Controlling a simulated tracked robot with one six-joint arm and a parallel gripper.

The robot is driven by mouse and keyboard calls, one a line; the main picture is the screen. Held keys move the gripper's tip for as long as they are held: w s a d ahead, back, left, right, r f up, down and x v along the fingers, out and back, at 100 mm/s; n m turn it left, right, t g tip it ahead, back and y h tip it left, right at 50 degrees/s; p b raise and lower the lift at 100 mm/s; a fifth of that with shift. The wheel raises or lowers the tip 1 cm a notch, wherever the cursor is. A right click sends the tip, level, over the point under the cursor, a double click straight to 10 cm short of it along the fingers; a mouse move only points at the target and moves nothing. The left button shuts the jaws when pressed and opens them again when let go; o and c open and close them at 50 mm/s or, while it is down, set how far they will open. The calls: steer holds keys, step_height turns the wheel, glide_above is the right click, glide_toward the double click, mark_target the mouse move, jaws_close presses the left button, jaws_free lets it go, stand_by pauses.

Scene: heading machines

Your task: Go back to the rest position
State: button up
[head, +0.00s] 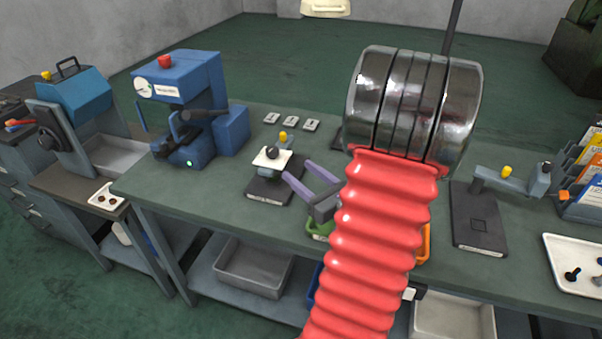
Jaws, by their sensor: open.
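My gripper (297,170), with two purple fingers, is in the middle of the head view, pointing up and left. Its fingers are apart and nothing shows between them. It appears above the green workbench (234,200), just right of a small dark fixture (268,190) with a white plate, a dark round knob and a yellow knob. I cannot tell the exact gap between gripper and fixture. My red, ribbed arm and its metal bands hide the middle of the bench behind them.
A blue machine (186,88) with a red button stands left on the bench. Further left is a teal machine (75,95). A second fixture (480,222) and a white tray (575,265) with dark parts lie right. Grey bins (254,268) sit below. Several small plates lie behind.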

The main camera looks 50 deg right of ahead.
steer(key=shift+f, duration=0.1)
stand_by(0.4)
steer(key=a+f+n+y, duration=0.1)
steer(key=a, duration=0.1)
steer(key=a+f+n+g+y, duration=0.1)
steer(key=a+f+n+y, duration=0.2)
steer(key=shift+w+a+g, duration=0.15)
steer(key=shift+a+g, duration=0.15)
steer(key=s+a+f+n+g+y, duration=0.1)
steer(key=s+a+n+g+y, duration=0.15)
steer(key=a+n+g, duration=0.65)
steer(key=s+a+n+g+y, duration=0.1)
steer(key=s+a+n+g, duration=0.3)
steer(key=a+n, duration=0.8)
steer(key=w+a+r+n+t+h, duration=0.2)
steer(key=a+r+n+h, duration=0.1)
steer(key=a+r+n, duration=0.7)
step_height(320, 180, up, 2)
steer(key=n, duration=0.3)
steer(key=shift+a+r+n+t, duration=0.15)
steer(key=shift+a+n+t, duration=0.15)
steer(key=shift+h, duration=0.25)
steer(key=shift+c, duration=0.3)
